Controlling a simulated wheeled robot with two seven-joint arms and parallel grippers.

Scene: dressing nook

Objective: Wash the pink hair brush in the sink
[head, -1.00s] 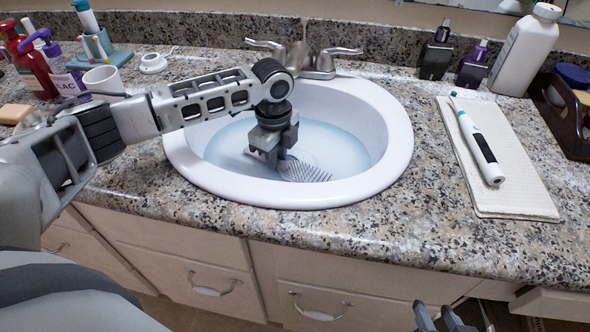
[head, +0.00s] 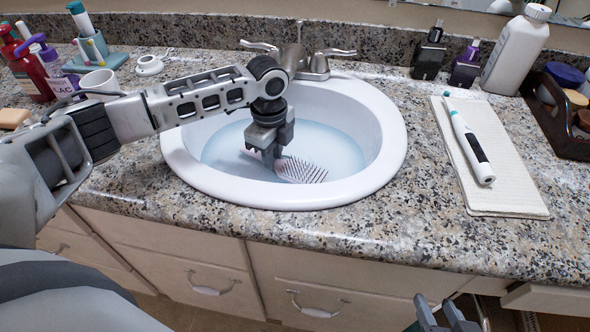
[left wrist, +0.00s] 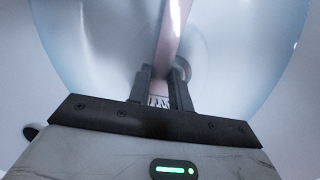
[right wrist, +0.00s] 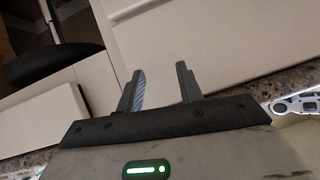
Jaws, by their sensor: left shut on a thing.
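The pink hair brush (head: 302,170) is in the white sink (head: 385,165), its bristles facing up at the front of the basin. Bluish water (head: 335,145) stands in the sink, and the brush looks at or near its surface. My left gripper (head: 268,157) reaches down into the basin and is shut on the brush. In the left wrist view the pale pink brush (left wrist: 174,38) runs between the fingers (left wrist: 161,88), with bristles at their base. My right gripper (head: 442,314) is in front of the counter, low down. Its fingers (right wrist: 160,82) are apart and empty.
The faucet (head: 300,62) stands behind the sink. To the right, an electric toothbrush (head: 472,148) lies on a folded towel (head: 500,192). Speckled counter is clear along the front.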

